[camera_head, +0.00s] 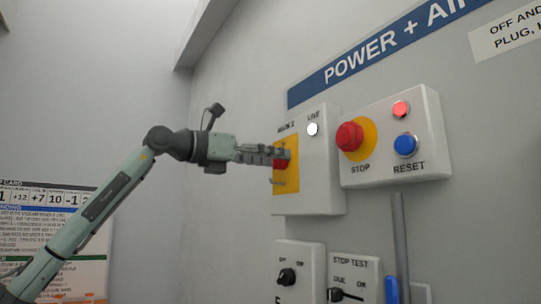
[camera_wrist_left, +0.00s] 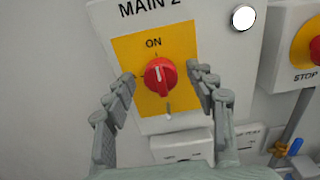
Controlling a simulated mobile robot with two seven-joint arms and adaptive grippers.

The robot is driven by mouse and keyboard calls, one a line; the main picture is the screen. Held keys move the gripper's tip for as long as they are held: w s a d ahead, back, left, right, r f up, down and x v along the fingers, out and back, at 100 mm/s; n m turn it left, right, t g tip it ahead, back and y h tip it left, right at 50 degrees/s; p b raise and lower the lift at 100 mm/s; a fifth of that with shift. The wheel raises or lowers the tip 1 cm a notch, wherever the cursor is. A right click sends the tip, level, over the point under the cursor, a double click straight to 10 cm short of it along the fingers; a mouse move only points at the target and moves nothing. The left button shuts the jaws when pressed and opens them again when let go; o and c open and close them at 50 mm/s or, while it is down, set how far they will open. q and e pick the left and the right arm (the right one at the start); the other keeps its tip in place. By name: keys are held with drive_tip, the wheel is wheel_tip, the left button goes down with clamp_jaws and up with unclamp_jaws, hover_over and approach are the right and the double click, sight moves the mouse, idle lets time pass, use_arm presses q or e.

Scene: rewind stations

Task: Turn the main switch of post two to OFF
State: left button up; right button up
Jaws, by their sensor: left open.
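The main switch is a red rotary knob (camera_wrist_left: 160,77) on a yellow plate (camera_wrist_left: 183,47), on a white box labelled MAIN 2. In the left wrist view its white mark points up toward ON. In the head view the knob (camera_head: 281,164) is partly hidden by my gripper. My left gripper (camera_wrist_left: 162,80) is open, with one finger on each side of the knob; I cannot tell whether they touch it. It also shows in the head view (camera_head: 280,160) in front of the yellow plate. My right gripper is not in view.
A white LIVE lamp (camera_head: 313,129) is on the same box. To the right is a box with a red STOP button (camera_head: 350,136), a blue RESET button (camera_head: 405,145) and a red lamp (camera_head: 401,109). Below are panels with black knobs (camera_head: 287,277) and a grey pipe (camera_head: 400,235).

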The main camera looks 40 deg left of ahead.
use_arm(q)
drive_tip(key=shift+w, duration=0.15)
drive_tip(key=c, duration=1.2)
drive_tip(key=shift+o, duration=0.2)
